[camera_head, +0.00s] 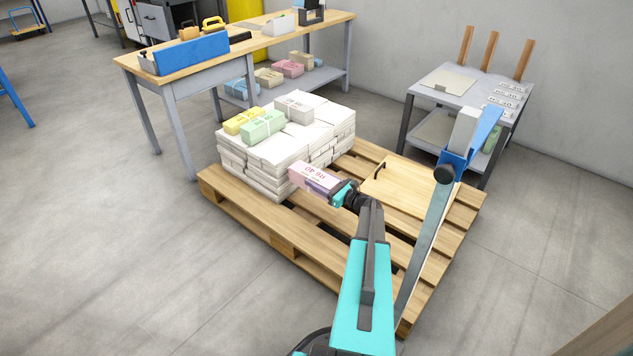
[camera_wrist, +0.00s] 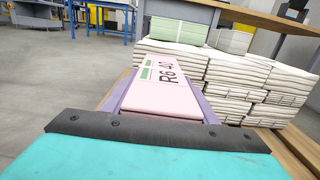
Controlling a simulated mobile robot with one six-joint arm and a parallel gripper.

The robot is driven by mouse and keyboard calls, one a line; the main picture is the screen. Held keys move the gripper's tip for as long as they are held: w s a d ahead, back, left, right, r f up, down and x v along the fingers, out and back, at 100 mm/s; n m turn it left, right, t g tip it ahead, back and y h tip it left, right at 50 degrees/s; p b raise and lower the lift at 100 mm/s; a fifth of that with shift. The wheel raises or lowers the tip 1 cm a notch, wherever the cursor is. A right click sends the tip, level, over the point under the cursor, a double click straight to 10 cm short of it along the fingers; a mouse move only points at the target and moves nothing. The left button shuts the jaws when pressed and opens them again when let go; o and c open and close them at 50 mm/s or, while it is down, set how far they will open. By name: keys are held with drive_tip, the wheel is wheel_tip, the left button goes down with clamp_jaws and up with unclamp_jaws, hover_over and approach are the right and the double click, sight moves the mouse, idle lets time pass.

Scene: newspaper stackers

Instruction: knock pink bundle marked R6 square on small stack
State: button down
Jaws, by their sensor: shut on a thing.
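The pink bundle marked R6 40 (camera_head: 318,180) is held in my gripper (camera_head: 340,194), at the near right side of the white paper stack. It also shows in the wrist view (camera_wrist: 162,85), reaching out ahead of the gripper with a purple band or edge along its sides. The stack of white bundles (camera_head: 268,156) stands on the left part of the wooden pallet (camera_head: 285,228). A yellow bundle (camera_head: 243,120), a green bundle (camera_head: 262,127) and a white bundle (camera_head: 294,103) lie on top. I cannot tell whether the pink bundle touches the stack.
A flat wooden board (camera_head: 405,185) lies on the pallet's right part. A grey upright with a blue head (camera_head: 430,225) rises at the pallet's right edge. A workbench (camera_head: 170,66) stands behind left and a grey side table (camera_head: 460,88) behind right.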

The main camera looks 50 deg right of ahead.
drive_tip(key=shift+f+b, duration=1.95)
drive_tip(key=shift+f, duration=0.25)
drive_tip(key=shift+f, duration=0.1)
drive_tip(key=shift+f, duration=3.75)
drive_tip(key=shift+w+a+b, duration=0.1)
drive_tip(key=shift+w+b, duration=0.8)
drive_tip(key=shift+w, duration=0.55)
drive_tip(key=shift+w+b, duration=0.2)
drive_tip(key=shift+b, duration=0.2)
